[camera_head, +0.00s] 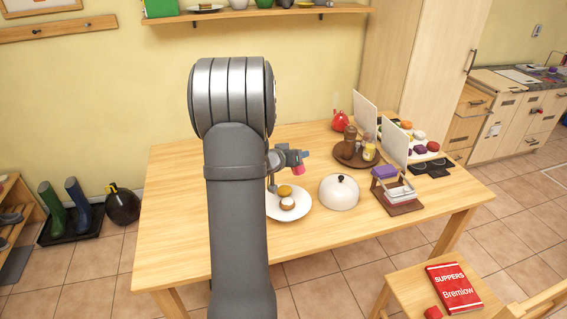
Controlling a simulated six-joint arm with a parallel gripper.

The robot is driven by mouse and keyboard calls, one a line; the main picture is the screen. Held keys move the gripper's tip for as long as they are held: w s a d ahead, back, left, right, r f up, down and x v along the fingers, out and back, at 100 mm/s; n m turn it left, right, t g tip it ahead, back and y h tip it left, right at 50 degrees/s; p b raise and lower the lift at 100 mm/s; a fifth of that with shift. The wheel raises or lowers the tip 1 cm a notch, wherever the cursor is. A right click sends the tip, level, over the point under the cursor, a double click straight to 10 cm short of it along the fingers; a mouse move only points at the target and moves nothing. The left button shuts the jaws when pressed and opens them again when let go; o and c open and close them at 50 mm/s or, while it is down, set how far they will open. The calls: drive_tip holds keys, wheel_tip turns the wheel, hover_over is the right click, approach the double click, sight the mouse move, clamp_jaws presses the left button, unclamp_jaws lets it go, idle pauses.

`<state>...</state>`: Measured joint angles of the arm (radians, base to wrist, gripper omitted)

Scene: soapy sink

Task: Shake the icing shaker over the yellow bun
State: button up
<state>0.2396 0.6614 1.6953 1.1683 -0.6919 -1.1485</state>
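A round yellow-orange bun (285,190) lies on a white plate (301,211) on the wooden table. A second, pale-topped bun (288,203) lies in front of it on the same plate. My gripper (297,160) is above the back of the plate, up and right of the yellow bun, small and partly behind my own arm. A small pink-red piece (299,169) shows at its tip; I cannot tell whether it is the icing shaker or part of the gripper. The finger gap is too small to read. The plate's left side is hidden by my arm.
A white dome cover (339,192) stands right of the plate. Behind it, a round brown tray (345,161) holds a brown mill and jars. A rack with a purple block (384,172) and upright white panels (395,142) stand further right. The table's left (170,215) is clear.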

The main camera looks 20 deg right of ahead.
drive_tip(key=f+n+h, duration=0.1)
drive_tip(key=f+n+g+h, duration=0.1)
drive_tip(key=n, duration=0.1)
drive_tip(key=shift+s+d+n, duration=0.1)
drive_tip(key=shift+d+n, duration=0.1)
drive_tip(key=shift+n, duration=0.1)
drive_tip(key=n+h, duration=0.1)
drive_tip(key=f+n+h, duration=0.1)
drive_tip(key=n, duration=0.1)
drive_tip(key=shift+f+g, duration=0.3)
drive_tip(key=shift+g, duration=0.1)
drive_tip(key=n, duration=0.1)
drive_tip(key=n+h, duration=0.1)
drive_tip(key=n, duration=0.2)
drive_tip(key=shift+w+a+f+h, duration=0.2)
drive_tip(key=shift+a+f+h, duration=0.05)
drive_tip(key=shift+f+h, duration=0.15)
drive_tip(key=n+t, duration=0.2)
drive_tip(key=n, duration=0.2)
drive_tip(key=w+a+f+n+t+h, duration=0.1)
drive_tip(key=n, duration=0.4)
drive_tip(key=f+n+t, duration=0.1)
drive_tip(key=n+t, duration=0.1)
drive_tip(key=n, duration=0.2)
drive_tip(key=shift+w+a+n+t+h, duration=0.25)
drive_tip(key=shift+w+n+t+h, duration=0.05)
drive_tip(key=shift+n+h, duration=0.1)
wheel_tip(320, 180, up, 3)
drive_tip(key=shift+r, duration=0.2)
